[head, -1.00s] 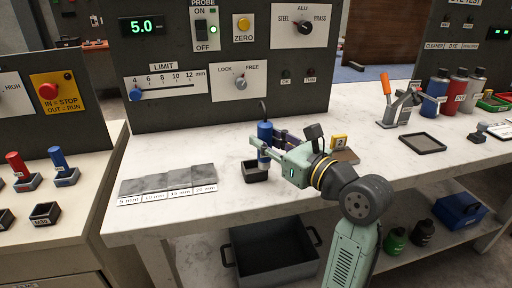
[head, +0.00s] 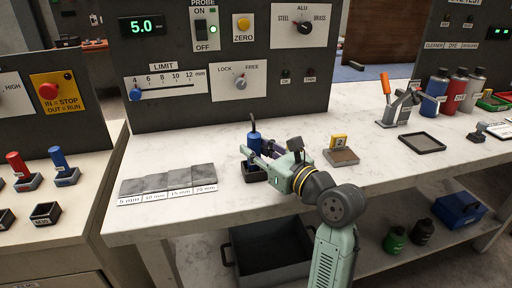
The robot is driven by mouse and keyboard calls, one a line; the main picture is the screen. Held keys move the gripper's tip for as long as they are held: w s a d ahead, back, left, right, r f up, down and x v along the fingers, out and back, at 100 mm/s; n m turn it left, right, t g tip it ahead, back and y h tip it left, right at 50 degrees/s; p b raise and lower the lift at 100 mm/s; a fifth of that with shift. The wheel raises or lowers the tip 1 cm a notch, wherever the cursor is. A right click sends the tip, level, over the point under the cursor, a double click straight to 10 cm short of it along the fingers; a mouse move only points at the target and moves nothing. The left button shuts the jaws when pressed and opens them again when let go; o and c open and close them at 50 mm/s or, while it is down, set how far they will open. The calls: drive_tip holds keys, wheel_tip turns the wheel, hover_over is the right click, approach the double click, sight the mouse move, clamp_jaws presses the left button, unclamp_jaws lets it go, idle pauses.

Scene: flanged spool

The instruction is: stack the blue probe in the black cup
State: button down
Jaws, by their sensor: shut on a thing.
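The blue probe (head: 254,141) stands about upright, with a dark cable or stem rising from its top. My gripper (head: 256,153) reaches in from the right and is shut on the probe. The black cup (head: 254,176) is on the white bench directly below the probe. The probe's lower end is hidden by my fingers and the cup's rim. It appears to be down at or inside the cup, but I cannot tell whether it touches the bottom.
Grey thickness plates (head: 168,181) lie to the left on the bench. A control panel (head: 215,60) stands behind. The bench front between is clear.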

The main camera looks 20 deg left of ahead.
drive_tip(key=shift+f, duration=0.1)
drive_tip(key=c, duration=1.3)
unclamp_jaws()
drive_tip(key=shift+r, duration=0.2)
drive_tip(key=b+v, duration=0.1)
drive_tip(key=v, duration=1.1)
drive_tip(key=shift+r, duration=0.15)
